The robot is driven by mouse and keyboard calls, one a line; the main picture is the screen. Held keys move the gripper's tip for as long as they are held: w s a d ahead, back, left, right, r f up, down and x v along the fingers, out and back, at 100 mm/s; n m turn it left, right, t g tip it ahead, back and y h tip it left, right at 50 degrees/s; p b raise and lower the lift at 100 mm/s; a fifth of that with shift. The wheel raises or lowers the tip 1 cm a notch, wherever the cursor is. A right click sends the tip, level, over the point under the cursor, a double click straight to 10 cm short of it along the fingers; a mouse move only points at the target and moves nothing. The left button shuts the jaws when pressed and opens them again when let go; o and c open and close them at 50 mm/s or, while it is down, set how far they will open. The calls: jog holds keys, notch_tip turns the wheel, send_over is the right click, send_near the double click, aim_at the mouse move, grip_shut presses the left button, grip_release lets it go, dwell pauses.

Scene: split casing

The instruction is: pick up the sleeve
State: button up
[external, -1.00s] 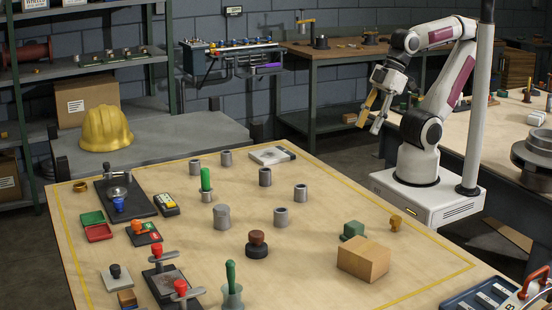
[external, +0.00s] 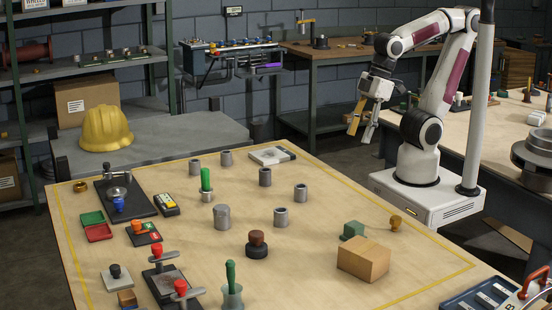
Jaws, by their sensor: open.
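Several small grey hollow cylinders that look like sleeves stand upright on the wooden table. One (external: 265,177) is near the middle, one (external: 301,193) is to its right, and one (external: 281,217) is nearer the front. Others stand farther back, at the back left (external: 196,168) and back middle (external: 226,158). I cannot tell which one is the task's sleeve. My gripper (external: 359,126) is open and empty, pointing down, in the air above and behind the table's right rear edge. It is apart from all the cylinders.
A white-topped plate (external: 271,155) lies at the back. Bare wood surrounds the sleeves.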

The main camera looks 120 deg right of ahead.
jog(key=w+d+f+m, duration=0.1)
jog(key=w+d+f, duration=0.1)
jog(key=w, duration=0.3)
jog(key=w+d+f+m+g, duration=0.1)
jog(key=w+d+f, duration=0.2)
jog(key=w, duration=0.3)
jog(key=w+d+f+m+h, duration=0.1)
jog(key=w+d+f, duration=0.1)
jog(key=w+d, duration=0.2)
jog(key=shift+w+d+f+m+g, duration=0.15)
jog(key=shift+w+f+m+g, duration=0.2)
jog(key=shift+w, duration=0.35)
jog(key=m+t, duration=0.1)
jog(key=t, duration=0.1)
send_near(260, 185)
jog(key=s, duration=0.2)
jog(key=shift+w+r+m+h, duration=0.45)
jog(key=shift+w+r+h, duration=0.05)
jog(key=shift+r, duration=0.05)
jog(key=shift+x, duration=1.25)
jog(key=shift+f, duration=0.1)
jog(key=shift+x, duration=2.5)
grip_shut()
